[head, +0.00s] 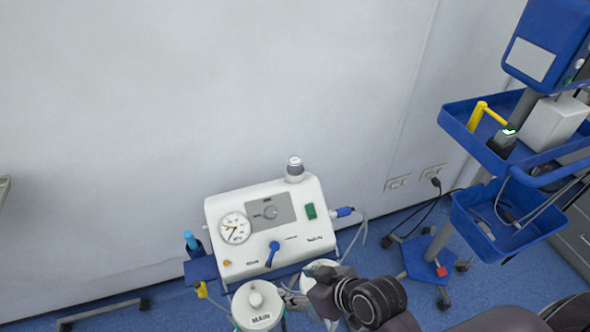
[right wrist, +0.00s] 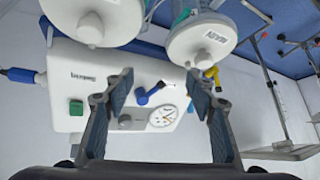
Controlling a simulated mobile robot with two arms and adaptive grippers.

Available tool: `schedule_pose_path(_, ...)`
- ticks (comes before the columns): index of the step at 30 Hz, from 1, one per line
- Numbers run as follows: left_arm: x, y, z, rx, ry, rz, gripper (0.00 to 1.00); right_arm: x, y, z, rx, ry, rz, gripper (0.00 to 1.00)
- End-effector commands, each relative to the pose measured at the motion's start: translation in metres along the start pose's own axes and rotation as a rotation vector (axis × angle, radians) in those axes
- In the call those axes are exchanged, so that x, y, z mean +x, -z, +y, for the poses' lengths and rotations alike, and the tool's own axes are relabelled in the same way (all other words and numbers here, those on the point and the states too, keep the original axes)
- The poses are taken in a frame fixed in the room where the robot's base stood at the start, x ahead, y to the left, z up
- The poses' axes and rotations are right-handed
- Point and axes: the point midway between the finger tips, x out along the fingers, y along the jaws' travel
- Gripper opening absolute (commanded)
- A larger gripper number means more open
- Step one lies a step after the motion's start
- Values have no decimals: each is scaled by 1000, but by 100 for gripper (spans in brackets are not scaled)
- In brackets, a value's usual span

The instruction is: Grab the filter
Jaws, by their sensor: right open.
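A small grey and white cylinder, which looks like the filter (head: 294,169), stands upright on the top back edge of the white suction unit (head: 215,208). I cannot make it out in the right wrist view. My right gripper (head: 318,276) is in front of the unit, low in the head view, over one of the jar lids and apart from the filter. In the right wrist view my right gripper (right wrist: 159,85) has its fingers spread, with the unit's front panel (right wrist: 85,85) showing between and beyond them. My left gripper is not in view.
Two white-lidded jars, one marked MAIN (head: 257,304), stand before the unit. A blue bottle (head: 191,242) is at its left. A blue trolley (head: 470,125) stands at the right. The wall (head: 200,90) is close behind; space above the unit is clear.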

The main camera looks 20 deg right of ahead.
Motion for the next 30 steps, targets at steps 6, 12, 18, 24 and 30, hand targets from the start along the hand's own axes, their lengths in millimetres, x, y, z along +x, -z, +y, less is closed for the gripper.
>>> schedule_pose_path(6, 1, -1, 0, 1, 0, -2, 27, 20, 90, -6, -66, 40, 331, 51)
schedule_pose_path(12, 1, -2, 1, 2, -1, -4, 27, 25, 171, 25, -48, -70, 657, 51)
schedule_pose_path(18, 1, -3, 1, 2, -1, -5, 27, 24, 210, 89, 55, -317, 849, 51)
schedule_pose_path(24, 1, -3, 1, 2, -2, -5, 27, 27, 205, 140, 157, -533, 869, 51)
schedule_pose_path(30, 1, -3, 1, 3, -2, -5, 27, 31, 200, 158, 191, -608, 855, 51)
